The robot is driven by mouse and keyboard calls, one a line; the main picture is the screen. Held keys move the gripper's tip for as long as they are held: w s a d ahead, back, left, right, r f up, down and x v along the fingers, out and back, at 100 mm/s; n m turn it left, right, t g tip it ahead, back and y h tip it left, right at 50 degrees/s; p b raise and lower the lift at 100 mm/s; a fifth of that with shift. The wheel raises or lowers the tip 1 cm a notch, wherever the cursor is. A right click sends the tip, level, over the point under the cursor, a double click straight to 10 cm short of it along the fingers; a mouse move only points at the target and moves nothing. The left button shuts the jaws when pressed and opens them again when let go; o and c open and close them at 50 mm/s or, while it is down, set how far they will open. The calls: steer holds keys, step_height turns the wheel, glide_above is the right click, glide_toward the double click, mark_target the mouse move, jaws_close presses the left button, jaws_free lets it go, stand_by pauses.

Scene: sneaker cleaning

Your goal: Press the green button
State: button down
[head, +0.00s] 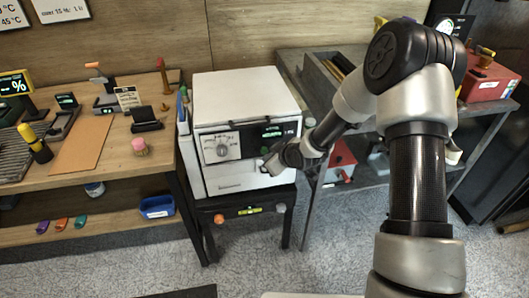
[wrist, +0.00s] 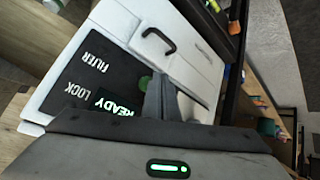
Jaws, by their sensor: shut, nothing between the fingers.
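In the wrist view the dark panel (wrist: 75,80) shows the words FILTER and LOCK and a lit READY display (wrist: 122,104). The green button (wrist: 144,82) is a small round spot beside my fingertips, partly hidden by them. My gripper (head: 268,165) is shut and empty at the machine's right front; it also shows in the wrist view (wrist: 160,84). I cannot tell whether it touches the button.
A wooden bench (head: 35,175) with tools and small stands is left of the machine. A grey metal table (head: 300,62) with a red box (head: 490,82) is on the right. A black handle (wrist: 158,40) sits on the machine's white front.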

steer(key=shift+w, duration=0.1)
stand_by(0.7)
steer(key=shift+w+a, duration=0.1)
steer(key=shift+w, duration=0.25)
steer(key=shift+w+a+b, duration=0.15)
steer(key=shift+w+b, duration=0.2)
steer(key=shift+w, duration=0.15)
stand_by(0.9)
steer(key=shift+s, duration=0.15)
steer(key=shift+s+d, duration=0.3)
steer(key=shift+s, duration=0.45)
steer(key=shift+s, duration=0.1)
steer(key=s, duration=0.2)
steer(key=s+d+b, duration=0.1)
steer(key=s, duration=0.1)
steer(key=shift+s+d, duration=0.15)
steer(key=shift+s, duration=0.2)
stand_by(0.4)
